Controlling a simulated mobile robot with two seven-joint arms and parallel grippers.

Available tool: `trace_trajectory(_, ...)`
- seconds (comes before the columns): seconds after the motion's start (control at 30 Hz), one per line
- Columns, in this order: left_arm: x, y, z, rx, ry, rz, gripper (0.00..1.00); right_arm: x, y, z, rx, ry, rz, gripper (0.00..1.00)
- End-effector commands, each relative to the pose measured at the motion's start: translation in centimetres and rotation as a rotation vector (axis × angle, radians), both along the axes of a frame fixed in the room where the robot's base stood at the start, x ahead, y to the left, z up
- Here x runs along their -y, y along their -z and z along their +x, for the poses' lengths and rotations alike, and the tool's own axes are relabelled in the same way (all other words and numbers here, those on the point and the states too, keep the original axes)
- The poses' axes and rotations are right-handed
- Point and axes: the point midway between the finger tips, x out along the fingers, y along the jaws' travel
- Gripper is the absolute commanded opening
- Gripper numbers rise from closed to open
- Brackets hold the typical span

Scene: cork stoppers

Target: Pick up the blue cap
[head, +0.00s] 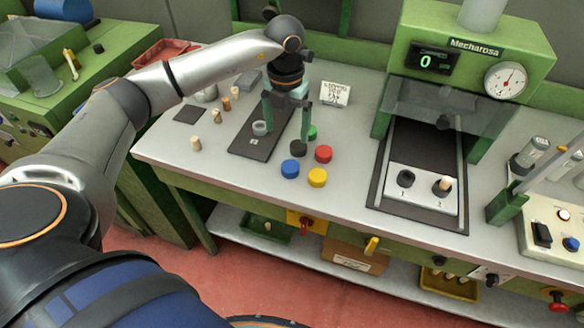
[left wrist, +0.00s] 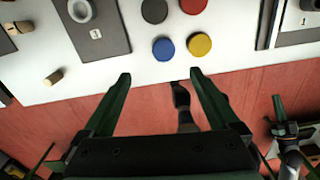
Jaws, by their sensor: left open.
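The blue cap (head: 290,168) lies flat on the light worktop near its front edge, left of the yellow cap (head: 317,177). A red cap (head: 323,153), a dark grey cap (head: 298,146) and a green cap (head: 311,131) lie behind them. My left gripper (head: 286,133) is open and empty, pointing down above the worktop. In the left wrist view, the blue cap (left wrist: 163,49) shows just beyond the gap between the open fingertips (left wrist: 160,75). What seems to be my right gripper (left wrist: 288,128) shows partly at lower right there, its jaws unclear.
A dark plate (head: 249,143) with a grey ring lies left of the caps, with several corks (head: 196,143) around it. A small sign (head: 335,94) stands behind. The green Mecharosa press (head: 478,60) stands to the right. Worktop is bare between caps and press.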

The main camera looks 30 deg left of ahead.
Motion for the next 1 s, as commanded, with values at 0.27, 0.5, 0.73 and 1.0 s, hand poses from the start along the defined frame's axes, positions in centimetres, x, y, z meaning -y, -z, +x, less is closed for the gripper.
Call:
trace_trajectory(0.27,-0.1,4.8,-0.2,-0.009,-0.002,0.006,0.94,0.0,0.1,0.0,0.0,0.0,0.0,0.0)
trace_trajectory(0.5,0.0,7.1,-0.1,-0.003,0.0,0.004,0.94,0.0,2.0,0.0,-0.001,0.0,0.0,0.0)
trace_trajectory(0.73,0.4,8.8,-0.1,-0.003,0.002,0.003,0.94,0.0,3.1,0.0,-0.001,0.0,0.0,0.0)
trace_trajectory(1.0,0.9,12.2,-0.2,-0.002,0.001,0.002,0.94,0.0,5.6,0.0,-0.001,0.0,0.0,0.0)
